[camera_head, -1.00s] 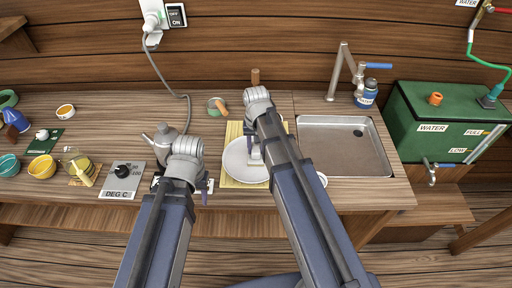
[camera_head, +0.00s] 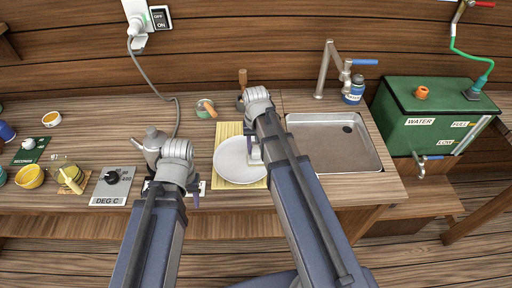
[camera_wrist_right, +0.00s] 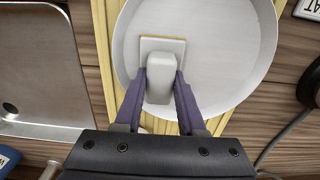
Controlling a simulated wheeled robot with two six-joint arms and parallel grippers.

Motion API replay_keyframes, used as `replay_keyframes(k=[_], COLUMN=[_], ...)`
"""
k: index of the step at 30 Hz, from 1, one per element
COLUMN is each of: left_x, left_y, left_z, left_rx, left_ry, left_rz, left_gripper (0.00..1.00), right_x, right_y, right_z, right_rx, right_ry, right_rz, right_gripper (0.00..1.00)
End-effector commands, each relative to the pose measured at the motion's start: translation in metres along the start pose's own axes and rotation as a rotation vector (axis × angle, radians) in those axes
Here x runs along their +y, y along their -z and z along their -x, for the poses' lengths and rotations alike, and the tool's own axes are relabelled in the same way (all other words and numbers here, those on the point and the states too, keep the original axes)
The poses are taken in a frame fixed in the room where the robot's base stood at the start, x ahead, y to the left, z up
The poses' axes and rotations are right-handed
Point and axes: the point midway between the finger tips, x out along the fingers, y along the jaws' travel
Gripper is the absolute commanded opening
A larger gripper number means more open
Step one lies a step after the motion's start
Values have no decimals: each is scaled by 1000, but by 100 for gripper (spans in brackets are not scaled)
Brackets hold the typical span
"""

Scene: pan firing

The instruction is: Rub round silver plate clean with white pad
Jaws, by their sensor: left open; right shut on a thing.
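The round silver plate (camera_head: 232,163) lies on a yellow slatted mat (camera_head: 222,132) on the counter. It also shows in the right wrist view (camera_wrist_right: 235,50). The white pad (camera_wrist_right: 162,65) has a block-like grip on a square base and sits on the plate. My right gripper (camera_wrist_right: 162,90) is shut on the pad's grip, with a purple finger on each side. In the head view my right arm hides part of the plate and pad. My left gripper (camera_head: 177,192) is open and empty over the counter, left of the mat.
A grey kettle (camera_head: 153,145) stands just behind my left gripper, beside a hotplate control (camera_head: 113,185). A metal sink (camera_head: 335,150) lies right of the mat. Small bowls (camera_head: 30,177) are at the left. A green water tank (camera_head: 425,110) stands at the right.

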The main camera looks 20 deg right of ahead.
Motion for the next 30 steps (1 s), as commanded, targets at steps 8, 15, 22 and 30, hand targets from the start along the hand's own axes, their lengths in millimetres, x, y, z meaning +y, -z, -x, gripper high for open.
replay_keyframes(k=[8,15,22,30], left_x=[0,0,0,-2], left_y=[0,0,0,-1], left_z=[0,0,1,21], left_rx=[0,0,0,0], left_ry=[0,0,0,0], left_rz=[0,0,0,0], left_gripper=[50,50,50,50], right_x=[-22,-34,-34,-33], right_y=[0,0,0,0], right_z=[0,0,1,21], right_rx=[0,0,0,0], right_ry=[1,1,1,1], right_rz=[3,1,0,1], right_gripper=[0,0,0,0])
